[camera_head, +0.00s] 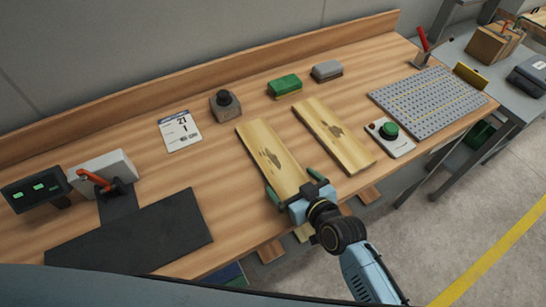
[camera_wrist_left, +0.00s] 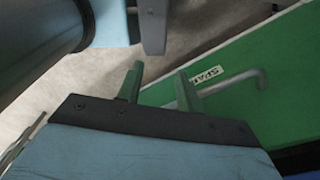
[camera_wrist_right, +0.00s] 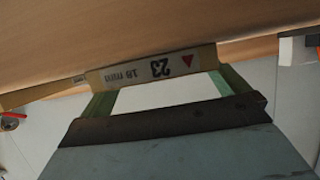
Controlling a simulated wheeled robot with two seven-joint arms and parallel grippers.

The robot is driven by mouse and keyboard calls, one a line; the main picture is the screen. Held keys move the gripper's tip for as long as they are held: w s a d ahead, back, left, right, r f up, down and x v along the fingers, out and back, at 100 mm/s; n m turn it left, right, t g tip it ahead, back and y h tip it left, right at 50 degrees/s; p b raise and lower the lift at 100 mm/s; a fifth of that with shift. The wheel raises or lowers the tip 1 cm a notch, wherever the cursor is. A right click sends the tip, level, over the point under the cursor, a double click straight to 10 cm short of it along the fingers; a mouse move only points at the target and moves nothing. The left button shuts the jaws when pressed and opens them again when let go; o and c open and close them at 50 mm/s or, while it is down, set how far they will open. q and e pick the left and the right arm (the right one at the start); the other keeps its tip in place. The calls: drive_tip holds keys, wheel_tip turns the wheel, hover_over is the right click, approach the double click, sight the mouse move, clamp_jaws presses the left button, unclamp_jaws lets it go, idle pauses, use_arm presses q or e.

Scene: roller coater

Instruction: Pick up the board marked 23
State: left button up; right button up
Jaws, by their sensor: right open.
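Two pale wooden boards lie side by side on the workbench. The left board (camera_head: 263,150) has its near end between the fingers of my right gripper (camera_head: 294,184). In the right wrist view, the end face of this board (camera_wrist_right: 125,75) carries a label with "23", "18 mm" and a red triangle, upside down. The right gripper is open, one finger at each side of the board's end; contact cannot be told. The other board (camera_head: 335,135) lies to the right. My left gripper (camera_wrist_left: 158,83) shows only in the left wrist view, open and empty.
A green case with a handle (camera_wrist_left: 270,65) is near the left gripper.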

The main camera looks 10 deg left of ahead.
drive_tip(key=shift+x, duration=0.8)
drive_tip(key=shift+d, duration=0.1)
drive_tip(key=c, duration=0.9)
